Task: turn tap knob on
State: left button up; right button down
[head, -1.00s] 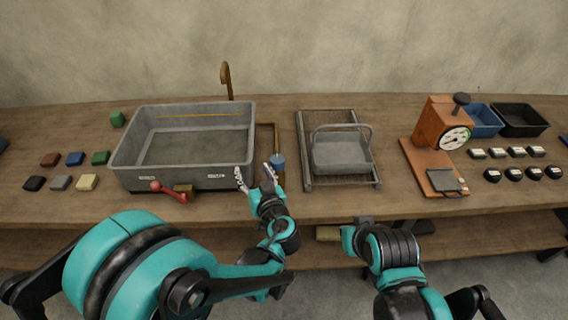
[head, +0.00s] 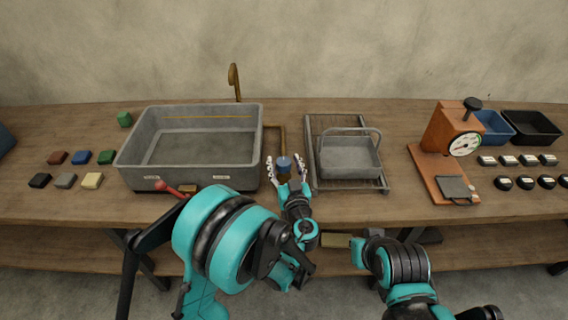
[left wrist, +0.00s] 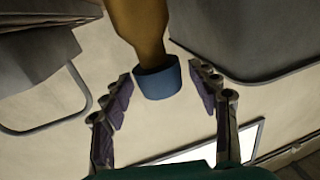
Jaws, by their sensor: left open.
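The tap knob (head: 284,164) is a short blue cap on a brass fitting, just right of the grey basin. The brass spout (head: 235,82) rises behind the basin. My left gripper (head: 286,173) is open, with one finger on each side of the knob. In the left wrist view the blue knob (left wrist: 158,82) lies between the spread fingers (left wrist: 163,93), with visible gaps on both sides. The brass fitting (left wrist: 140,28) runs up from it. My right gripper (head: 371,236) is low at the table's front edge; its fingers cannot be made out.
The grey basin (head: 137,161) stands left of the knob, with a red lever (head: 170,188) at its front. A wire rack (head: 313,165) with a grey basket (head: 350,158) stands close on the right. A scale (head: 446,130) stands further right. Several small blocks lie at the left.

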pick_arm(q)
jog(key=shift+w, duration=0.25)
jog(key=c, duration=1.2)
jog(key=shift+a+m+h, duration=0.1)
jog(key=shift+m+h, duration=0.2)
jog(key=m+h, duration=0.2)
jog(key=h, duration=0.2)
jog(key=m+h, duration=0.3)
jog(key=h, duration=0.1)
jog(key=shift+a, duration=0.2)
jog(key=shift+d+m+g+h, duration=0.1)
jog(key=shift+m+g+h, duration=0.95)
jog(key=shift+h, duration=0.55)
jog(key=shift+d+m+g+h, duration=0.1)
jog(key=shift+m+g+h, duration=0.75)
jog(key=shift+m+h, duration=0.6)
jog(key=shift+h, duration=0.35)
